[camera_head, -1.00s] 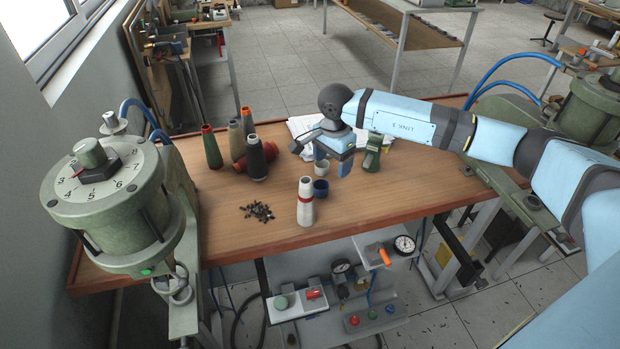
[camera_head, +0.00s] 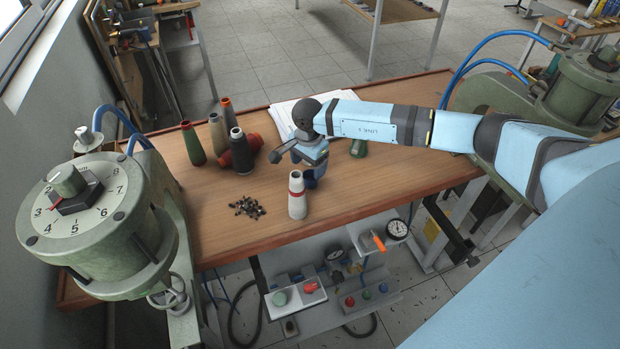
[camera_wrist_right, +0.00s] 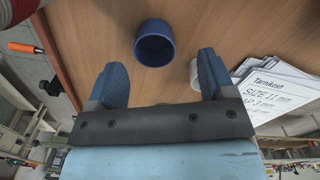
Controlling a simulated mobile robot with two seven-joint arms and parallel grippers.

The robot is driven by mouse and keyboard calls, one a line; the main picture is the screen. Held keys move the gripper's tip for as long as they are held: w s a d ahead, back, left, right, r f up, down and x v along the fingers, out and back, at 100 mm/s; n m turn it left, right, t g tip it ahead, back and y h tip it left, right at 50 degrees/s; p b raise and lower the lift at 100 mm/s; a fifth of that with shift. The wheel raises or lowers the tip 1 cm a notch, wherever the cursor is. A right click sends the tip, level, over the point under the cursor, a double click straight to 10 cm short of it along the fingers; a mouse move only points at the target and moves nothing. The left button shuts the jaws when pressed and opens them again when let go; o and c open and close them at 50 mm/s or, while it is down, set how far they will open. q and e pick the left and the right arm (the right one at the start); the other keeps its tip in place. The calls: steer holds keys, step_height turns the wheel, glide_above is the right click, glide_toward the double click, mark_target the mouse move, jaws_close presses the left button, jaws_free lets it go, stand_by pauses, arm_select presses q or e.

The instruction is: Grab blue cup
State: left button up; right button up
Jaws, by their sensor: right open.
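The blue cup (camera_head: 309,183) stands on the wooden table behind the white cone, partly hidden by my right gripper (camera_head: 314,162). The right wrist view shows the cup (camera_wrist_right: 155,45) more clearly, with its dark open mouth facing the camera. My right gripper is open and empty, with its two blue fingers (camera_wrist_right: 163,72) spread wide. The cup lies just beyond the fingertips, roughly between them but nearer the left finger, and no grip on it shows. My left gripper is not in view.
A white cone (camera_head: 297,200) stands close in front of the cup. Several thread cones, including a dark one (camera_head: 241,155), stand to the left near small black pieces (camera_head: 247,207). White papers (camera_head: 284,115) lie behind the gripper. A green object (camera_head: 358,148) stands to the right.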

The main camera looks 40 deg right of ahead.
mark_target(310, 175)
steer(key=f, duration=0.1)
steer(key=f+p, duration=0.1)
steer(key=f, duration=0.1)
steer(key=shift+s+f, duration=0.3)
steer(key=shift+s, duration=0.05)
steer(key=shift+d+f, duration=0.1)
steer(key=shift+f, duration=0.45)
steer(key=c, duration=1)
steer(key=shift+r, duration=0.15)
